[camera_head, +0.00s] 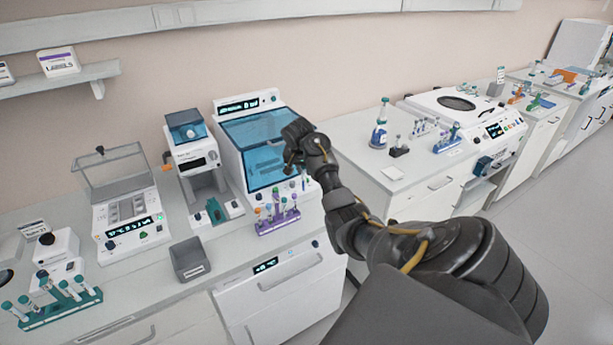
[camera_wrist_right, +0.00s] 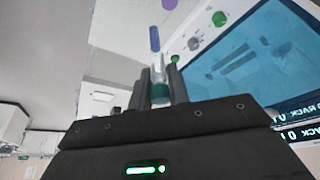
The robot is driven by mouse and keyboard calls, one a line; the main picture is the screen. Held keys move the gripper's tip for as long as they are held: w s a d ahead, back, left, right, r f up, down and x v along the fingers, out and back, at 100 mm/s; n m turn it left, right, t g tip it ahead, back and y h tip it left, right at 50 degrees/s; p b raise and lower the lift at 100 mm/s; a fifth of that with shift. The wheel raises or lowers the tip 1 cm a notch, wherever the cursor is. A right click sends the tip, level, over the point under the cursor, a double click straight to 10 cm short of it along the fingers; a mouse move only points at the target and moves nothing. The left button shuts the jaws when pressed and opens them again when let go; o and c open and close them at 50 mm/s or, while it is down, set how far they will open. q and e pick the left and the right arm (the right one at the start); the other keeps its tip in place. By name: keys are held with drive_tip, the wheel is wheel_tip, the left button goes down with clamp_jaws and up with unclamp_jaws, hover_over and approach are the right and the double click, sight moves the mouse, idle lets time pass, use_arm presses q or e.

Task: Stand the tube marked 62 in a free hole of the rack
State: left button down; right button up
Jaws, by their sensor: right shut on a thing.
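My right gripper (camera_head: 291,160) is above the bench in front of the blue-lidded machine, above and slightly right of the purple rack. The purple rack (camera_head: 279,226) stands at the bench's front edge and holds several upright tubes with coloured caps. Its free holes are too small to make out. My left gripper is not in view.
The blue-lidded machine (camera_head: 262,150) stands close behind the rack. A grey open box (camera_head: 189,259) is to its left, and a teal rack (camera_head: 62,308) with several tubes is far left. Bare bench lies around the grey box.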

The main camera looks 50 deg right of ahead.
drive_tip(key=w+a+n+t+y, duration=0.1)
drive_tip(key=w+a+n, duration=0.2)
drive_tip(key=w+a, duration=0.45)
drive_tip(key=w+a+n+t+y, duration=0.1)
drive_tip(key=w+a+n, duration=0.3)
drive_tip(key=a, duration=0.6)
drive_tip(key=s+a+r+n+y, duration=0.1)
drive_tip(key=s+a+r+n, duration=0.25)
drive_tip(key=a, duration=0.55)
drive_tip(key=s+a+r+n+y, duration=0.25)
drive_tip(key=s+a+n, duration=0.2)
drive_tip(key=a, duration=0.45)
drive_tip(key=s+a+r+n+y, duration=0.1)
drive_tip(key=s+a+r+n, duration=0.25)
drive_tip(key=a, duration=0.55)
drive_tip(key=s+f+n+g, duration=0.15)
drive_tip(key=s+n, duration=0.35)
drive_tip(key=s, duration=0.6)
wheel_tip(320, 180, down, 14)
drive_tip(key=s+d+y+b, duration=0.1)
drive_tip(key=b, duration=1.3)
drive_tip(key=shift+s+d+f, duration=0.25)
drive_tip(key=shift+s+d, duration=0.1)
